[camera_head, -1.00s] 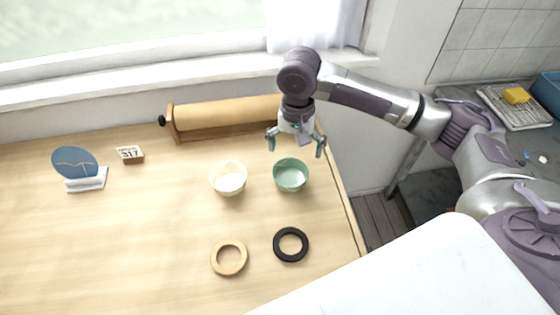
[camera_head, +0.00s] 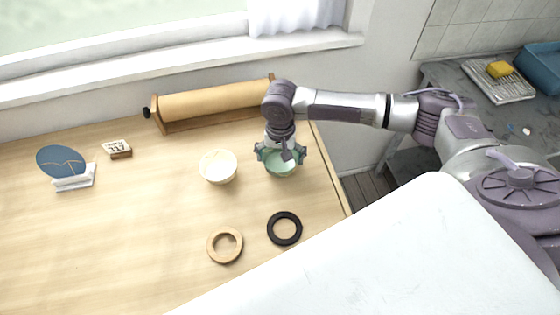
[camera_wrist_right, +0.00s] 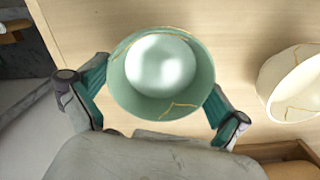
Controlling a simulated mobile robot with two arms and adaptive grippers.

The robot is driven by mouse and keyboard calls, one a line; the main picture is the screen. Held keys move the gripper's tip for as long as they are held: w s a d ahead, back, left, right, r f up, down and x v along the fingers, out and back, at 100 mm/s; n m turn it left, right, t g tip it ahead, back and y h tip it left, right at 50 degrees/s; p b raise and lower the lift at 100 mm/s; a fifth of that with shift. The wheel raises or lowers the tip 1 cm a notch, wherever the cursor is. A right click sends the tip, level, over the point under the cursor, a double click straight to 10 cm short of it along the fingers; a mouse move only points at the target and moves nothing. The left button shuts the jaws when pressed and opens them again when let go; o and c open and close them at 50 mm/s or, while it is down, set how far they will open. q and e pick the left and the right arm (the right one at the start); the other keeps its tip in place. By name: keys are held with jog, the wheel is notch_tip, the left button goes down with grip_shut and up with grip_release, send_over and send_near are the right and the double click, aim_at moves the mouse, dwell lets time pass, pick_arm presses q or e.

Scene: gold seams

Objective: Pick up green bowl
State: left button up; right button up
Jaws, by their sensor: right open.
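The green bowl (camera_head: 282,166) stands upright near the right end of the wooden table, partly covered by my right gripper in the head view. In the right wrist view the green bowl (camera_wrist_right: 180,100) shows thin gold seams on its wall. My right gripper (camera_head: 281,156) is lowered over the bowl and open. In the right wrist view its two fingers (camera_wrist_right: 160,122) are spread on either side of the bowl; I cannot tell whether they touch its wall. My left gripper is not in view.
A cream bowl (camera_head: 218,167) stands close to the left of the green bowl. A black ring (camera_head: 285,243) and a wooden ring (camera_head: 210,245) lie in front. A paper roll (camera_head: 213,104) on a stand is behind. The table's right edge is near.

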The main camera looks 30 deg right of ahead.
jog(key=shift+f, duration=1.05)
jog(key=c, duration=0.9)
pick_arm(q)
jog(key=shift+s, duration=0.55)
pick_arm(e)
jog(key=shift+c, duration=0.2)
jog(key=shift+w+r, duration=0.1)
jog(key=shift+r, duration=0.1)
